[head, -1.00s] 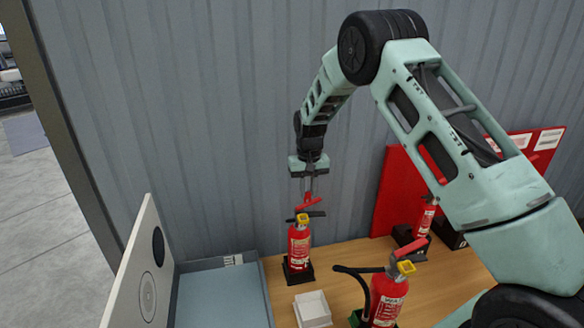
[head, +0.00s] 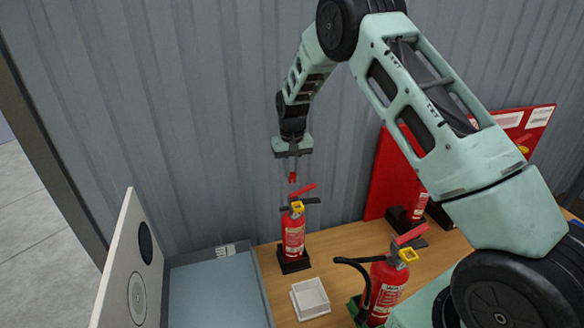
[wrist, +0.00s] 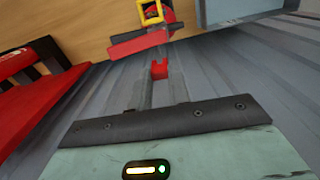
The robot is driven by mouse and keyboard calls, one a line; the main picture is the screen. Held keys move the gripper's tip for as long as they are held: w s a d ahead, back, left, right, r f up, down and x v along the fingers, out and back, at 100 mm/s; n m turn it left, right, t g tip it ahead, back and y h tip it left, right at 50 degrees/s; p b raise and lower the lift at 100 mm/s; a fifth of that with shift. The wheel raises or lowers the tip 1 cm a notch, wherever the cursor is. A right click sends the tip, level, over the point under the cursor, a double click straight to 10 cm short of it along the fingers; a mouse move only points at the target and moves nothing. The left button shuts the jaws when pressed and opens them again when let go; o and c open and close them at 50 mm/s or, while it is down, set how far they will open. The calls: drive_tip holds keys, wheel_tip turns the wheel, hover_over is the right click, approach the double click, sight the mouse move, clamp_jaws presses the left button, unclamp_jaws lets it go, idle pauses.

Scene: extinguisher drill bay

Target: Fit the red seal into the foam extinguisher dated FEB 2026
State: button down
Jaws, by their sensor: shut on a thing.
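My gripper (head: 292,172) is shut on the small red seal (head: 292,178). It holds the seal just above the raised red lever of a red extinguisher (head: 293,235) that stands upright in a black base. This extinguisher has a yellow tag or ring at its neck. In the wrist view the seal (wrist: 160,70) sits between the fingertips, apart from the red lever (wrist: 135,43) and yellow ring (wrist: 151,12). A second red extinguisher (head: 386,290) with a black hose stands in a green base at the front right. The labels and dates are too small to read.
A small white box (head: 310,298) stands on the wooden table (head: 340,250) between the two extinguishers. A grey-blue tray (head: 215,285) with an upright white panel (head: 128,265) is at left. A third extinguisher (head: 419,202) stands by a red board (head: 385,180). A corrugated wall is close behind.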

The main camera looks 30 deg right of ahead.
drive_tip(key=shift+f+b, duration=1.55)
drive_tip(key=shift+f, duration=1.25)
drive_tip(key=shift+b, duration=0.45)
idle(1.3)
drive_tip(key=c, duration=1.2)
unclamp_jaws()
drive_tip(key=shift+c, duration=0.2)
